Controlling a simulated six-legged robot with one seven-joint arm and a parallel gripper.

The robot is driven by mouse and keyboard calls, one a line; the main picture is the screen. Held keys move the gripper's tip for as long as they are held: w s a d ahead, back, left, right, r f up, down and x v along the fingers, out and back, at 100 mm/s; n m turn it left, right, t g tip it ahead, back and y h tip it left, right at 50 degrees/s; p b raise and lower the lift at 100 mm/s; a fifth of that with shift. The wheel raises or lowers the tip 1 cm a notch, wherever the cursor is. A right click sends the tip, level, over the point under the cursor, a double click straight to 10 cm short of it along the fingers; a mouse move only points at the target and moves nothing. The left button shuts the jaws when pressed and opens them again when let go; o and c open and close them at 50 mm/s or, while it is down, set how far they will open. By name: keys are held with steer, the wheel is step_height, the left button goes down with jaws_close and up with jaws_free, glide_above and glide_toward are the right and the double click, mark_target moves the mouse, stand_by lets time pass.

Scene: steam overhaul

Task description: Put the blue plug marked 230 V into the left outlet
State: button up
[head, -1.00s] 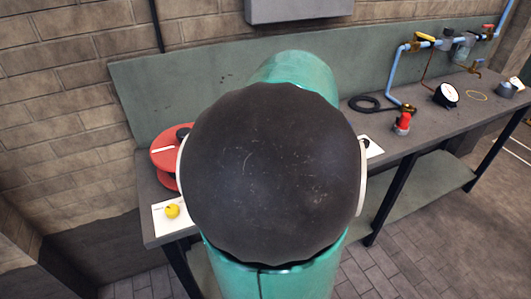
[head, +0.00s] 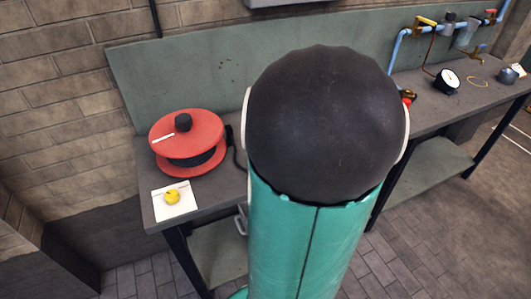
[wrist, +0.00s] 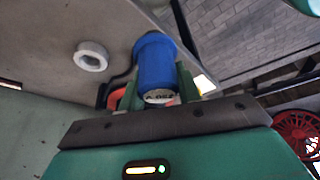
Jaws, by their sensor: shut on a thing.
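The blue plug (wrist: 155,62) shows in the wrist view, between the green fingers of my gripper (wrist: 157,85), which is shut on it. A pale round face on the plug's near end carries dark marking, partly legible. A dark cable runs beside the plug on the left. In the head view my arm hides the gripper and the plug. I cannot make out the left outlet in either view. Only the bottom edge of a grey wall box (head: 300,2) shows at the top of the head view.
A red reel (head: 187,140) with a black knob stands on the left of the grey bench (head: 208,198), near a yellow object (head: 172,197) on white paper. Blue pipework (head: 396,50) and a gauge (head: 447,80) are at the right. A white ring (wrist: 91,56) shows in the wrist view.

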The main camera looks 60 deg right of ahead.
steer(key=w+d, duration=0.2)
steer(key=d, duration=0.9)
steer(key=shift+w+d, duration=0.15)
steer(key=shift+d, duration=0.25)
steer(key=shift+d, duration=0.1)
steer(key=w+d, duration=0.2)
steer(key=d, duration=0.9)
steer(key=shift+d, duration=0.3)
steer(key=shift+w, duration=0.1)
steer(key=w+d, duration=0.1)
steer(key=d, duration=0.8)
steer(key=shift+w+d, duration=0.15)
steer(key=shift+w, duration=0.25)
steer(key=shift+f, duration=2.85)
steer(key=o, duration=1.1)
steer(key=shift+o, duration=0.2)
